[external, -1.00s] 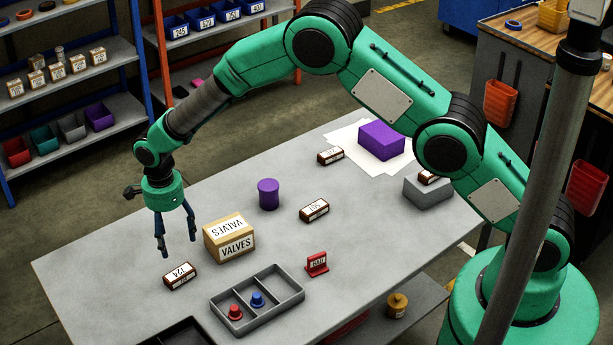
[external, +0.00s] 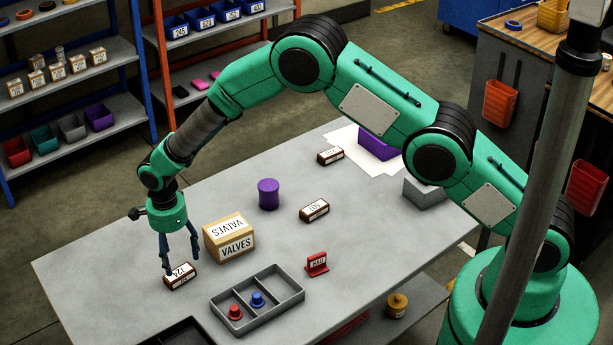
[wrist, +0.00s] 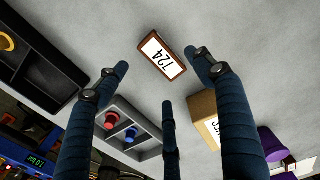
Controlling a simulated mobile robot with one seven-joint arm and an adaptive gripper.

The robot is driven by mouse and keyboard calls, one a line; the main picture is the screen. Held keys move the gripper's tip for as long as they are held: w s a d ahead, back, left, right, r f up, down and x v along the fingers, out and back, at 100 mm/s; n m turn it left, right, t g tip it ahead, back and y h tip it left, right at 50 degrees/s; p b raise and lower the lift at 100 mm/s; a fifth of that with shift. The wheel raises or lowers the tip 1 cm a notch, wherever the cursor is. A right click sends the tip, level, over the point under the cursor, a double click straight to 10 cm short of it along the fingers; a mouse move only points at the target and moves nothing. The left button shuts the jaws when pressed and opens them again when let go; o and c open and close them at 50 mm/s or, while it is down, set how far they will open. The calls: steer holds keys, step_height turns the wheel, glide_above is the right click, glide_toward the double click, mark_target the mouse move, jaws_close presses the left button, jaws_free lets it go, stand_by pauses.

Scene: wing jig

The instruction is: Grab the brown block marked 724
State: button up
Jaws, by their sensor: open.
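The brown block marked 724 (external: 180,276) lies on the grey table, left of the VALVES box. In the wrist view the block (wrist: 162,56) shows its white label 724 face up, beyond and between the fingertips. My gripper (external: 182,262) is open and empty, with its fingers pointing down just above the block. In the external view one finger overlaps the block's near left side; I cannot tell whether it touches. The wrist view shows three dark blue fingers of my gripper (wrist: 163,75) spread apart.
The cardboard VALVES box (external: 230,238) stands close to the right of my gripper. A grey divided tray (external: 285,303) with a red and a blue piece lies nearer the front. A purple cylinder (external: 268,194) and another brown block (external: 314,210) stand farther right.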

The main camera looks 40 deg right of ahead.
mark_target(181, 274)
steer(key=shift+f, duration=1)
steer(key=shift+f, duration=0.1)
steer(key=shift+s+f, duration=0.1)
steer(key=shift+f, duration=2.45)
steer(key=c, duration=1.3)
